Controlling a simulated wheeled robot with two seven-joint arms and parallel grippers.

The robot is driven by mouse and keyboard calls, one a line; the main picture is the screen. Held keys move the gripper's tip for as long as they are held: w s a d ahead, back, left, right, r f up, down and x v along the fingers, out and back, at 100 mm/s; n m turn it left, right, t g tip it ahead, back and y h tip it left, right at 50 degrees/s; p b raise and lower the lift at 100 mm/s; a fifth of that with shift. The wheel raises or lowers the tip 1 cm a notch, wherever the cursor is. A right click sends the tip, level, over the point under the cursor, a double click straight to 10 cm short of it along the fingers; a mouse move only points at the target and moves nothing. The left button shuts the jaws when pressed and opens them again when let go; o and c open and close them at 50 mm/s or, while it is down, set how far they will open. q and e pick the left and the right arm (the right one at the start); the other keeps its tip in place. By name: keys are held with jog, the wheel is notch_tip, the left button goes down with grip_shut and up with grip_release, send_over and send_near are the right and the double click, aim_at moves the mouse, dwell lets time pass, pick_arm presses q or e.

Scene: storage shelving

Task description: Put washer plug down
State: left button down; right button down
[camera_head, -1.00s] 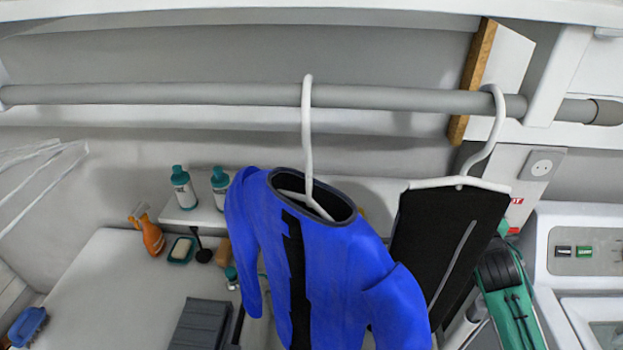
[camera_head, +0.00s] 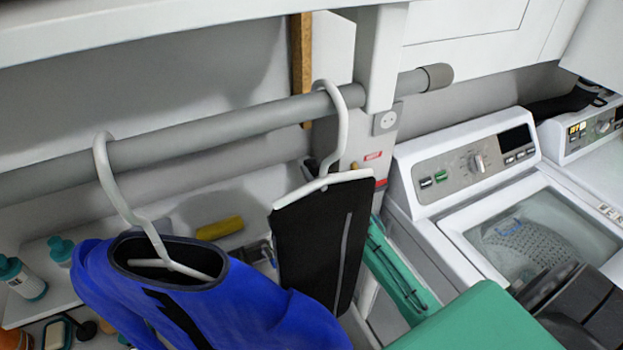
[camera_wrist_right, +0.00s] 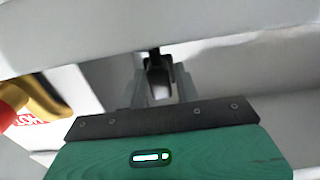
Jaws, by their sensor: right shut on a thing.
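The washer plug seems to be the small dark piece (camera_wrist_right: 159,76) between the fingers in the right wrist view. My right gripper (camera_wrist_right: 158,92) is shut on it, in front of a pale surface. In the head view, green parts of my right arm come in from the lower right, and I cannot make out the fingertips or the plug there. A wall socket (camera_head: 386,122) is on the white panel beneath the rod and looks empty. My left gripper is not in view.
A blue garment (camera_head: 215,305) and a black garment (camera_head: 320,245) hang from the grey rod (camera_head: 235,125). A washer (camera_head: 475,165) stands on the right, its lid showing a drum. In the wrist view, a red-and-yellow fitting (camera_wrist_right: 30,103) is close at the left.

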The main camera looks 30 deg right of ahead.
notch_tip(320, 180, down, 3)
jog(key=shift+f+p, duration=0.2)
jog(key=shift+p, duration=0.25)
jog(key=shift+f, duration=0.2)
pick_arm(q)
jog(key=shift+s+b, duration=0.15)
jog(key=shift+b, duration=0.3)
pick_arm(e)
jog(key=shift+s+f, duration=0.1)
jog(key=shift+f, duration=0.45)
jog(key=shift+f, duration=0.1)
